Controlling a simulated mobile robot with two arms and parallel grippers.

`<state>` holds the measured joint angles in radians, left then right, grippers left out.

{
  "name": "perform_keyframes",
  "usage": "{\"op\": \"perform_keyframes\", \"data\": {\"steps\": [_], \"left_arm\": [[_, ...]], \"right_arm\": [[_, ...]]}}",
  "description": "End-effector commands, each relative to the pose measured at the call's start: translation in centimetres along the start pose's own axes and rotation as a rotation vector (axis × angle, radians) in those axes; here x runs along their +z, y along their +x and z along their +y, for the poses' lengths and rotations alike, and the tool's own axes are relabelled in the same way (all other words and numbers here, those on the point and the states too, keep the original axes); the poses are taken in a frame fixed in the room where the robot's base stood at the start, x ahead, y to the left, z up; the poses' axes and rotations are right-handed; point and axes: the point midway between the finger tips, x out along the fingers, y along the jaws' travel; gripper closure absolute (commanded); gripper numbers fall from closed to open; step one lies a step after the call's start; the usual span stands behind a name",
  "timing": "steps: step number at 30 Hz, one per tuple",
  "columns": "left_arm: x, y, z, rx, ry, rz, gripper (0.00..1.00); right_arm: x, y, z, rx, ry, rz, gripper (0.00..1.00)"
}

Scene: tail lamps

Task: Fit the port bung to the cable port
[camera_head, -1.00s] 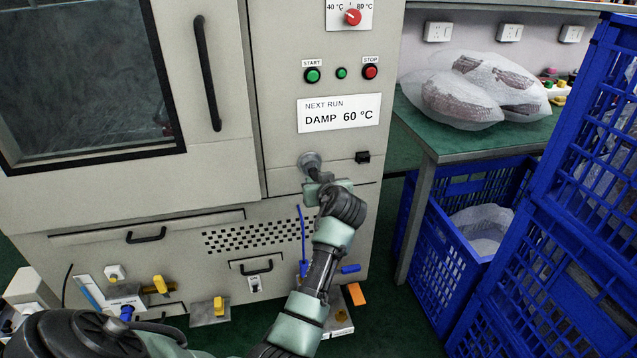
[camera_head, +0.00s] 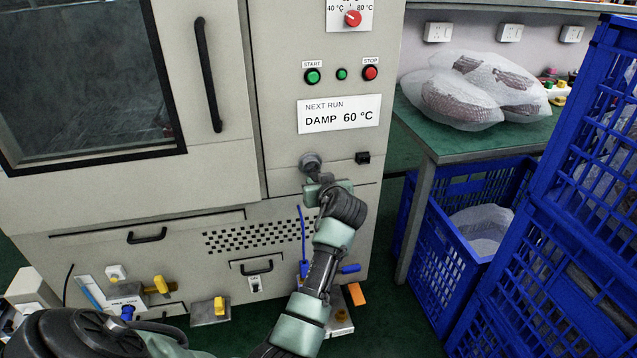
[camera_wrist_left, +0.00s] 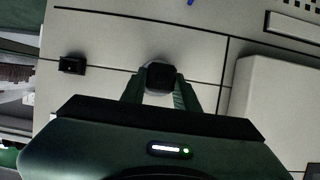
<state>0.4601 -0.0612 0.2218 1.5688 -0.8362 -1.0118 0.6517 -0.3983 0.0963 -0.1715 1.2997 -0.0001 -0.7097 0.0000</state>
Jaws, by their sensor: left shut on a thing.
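The cable port (camera_head: 310,161) is a round grey collar on the front of the pale cabinet, below the DAMP 60 °C label. My left gripper (camera_head: 318,180) is right in front of it, shut on the dark port bung. In the left wrist view the bung (camera_wrist_left: 160,75) is a black block between the two green fingers (camera_wrist_left: 159,88), with a pale grey rim showing behind it. The bung is at the port's mouth, but the gripper hides the contact; I cannot tell how deep it sits. My right gripper is not in view.
A small black catch (camera_head: 363,158) sticks out right of the port. A door handle (camera_head: 207,75) and START and STOP buttons are above. Yellow and blue fittings and an orange tag (camera_head: 357,294) are low down. Blue crates (camera_head: 470,240) and a green-topped bench (camera_head: 500,140) stand at right.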

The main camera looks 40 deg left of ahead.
Motion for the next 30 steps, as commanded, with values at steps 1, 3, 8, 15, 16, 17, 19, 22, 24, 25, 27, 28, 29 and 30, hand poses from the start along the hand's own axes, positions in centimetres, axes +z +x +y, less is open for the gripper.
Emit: {"op": "perform_keyframes", "data": {"steps": [1,3,8,15,16,17,19,22,24,25,27,28,29,30], "left_arm": [[0.0,0.0,0.0,0.000,0.000,0.001,1.00],[-0.1,0.2,0.0,0.000,0.000,0.001,1.00],[-0.3,0.6,0.0,0.000,0.000,0.001,1.00],[-0.6,1.4,0.0,0.001,-0.001,0.001,1.00],[-0.6,1.5,0.0,0.001,-0.001,0.001,1.00],[-0.6,1.6,0.0,0.001,-0.001,0.001,1.00],[-0.8,1.8,0.0,0.000,-0.001,0.001,1.00],[-0.9,2.2,0.0,0.000,-0.001,0.002,1.00],[-1.0,2.4,0.0,0.000,0.000,0.001,1.00],[-1.0,2.5,0.0,0.000,0.000,0.001,1.00],[-1.1,2.7,0.0,0.000,0.000,0.001,1.00],[-1.1,2.7,0.0,0.000,0.000,0.001,1.00],[-1.1,2.8,0.0,0.000,0.000,0.001,1.00],[-1.2,2.8,0.0,0.000,0.000,0.001,1.00]], "right_arm": [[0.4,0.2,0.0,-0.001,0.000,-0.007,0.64],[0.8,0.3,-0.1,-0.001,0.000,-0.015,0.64],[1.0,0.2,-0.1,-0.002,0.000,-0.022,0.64],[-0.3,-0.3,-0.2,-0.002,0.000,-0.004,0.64],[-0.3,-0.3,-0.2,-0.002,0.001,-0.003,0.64],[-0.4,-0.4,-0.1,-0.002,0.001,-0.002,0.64],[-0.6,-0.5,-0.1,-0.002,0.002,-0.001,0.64],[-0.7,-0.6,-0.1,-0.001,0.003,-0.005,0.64],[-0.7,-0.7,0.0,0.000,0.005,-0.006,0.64],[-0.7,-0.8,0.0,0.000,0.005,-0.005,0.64],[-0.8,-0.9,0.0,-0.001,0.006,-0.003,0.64],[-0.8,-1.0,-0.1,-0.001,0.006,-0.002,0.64],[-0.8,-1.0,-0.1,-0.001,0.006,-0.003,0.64],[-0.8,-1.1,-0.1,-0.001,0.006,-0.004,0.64]]}}
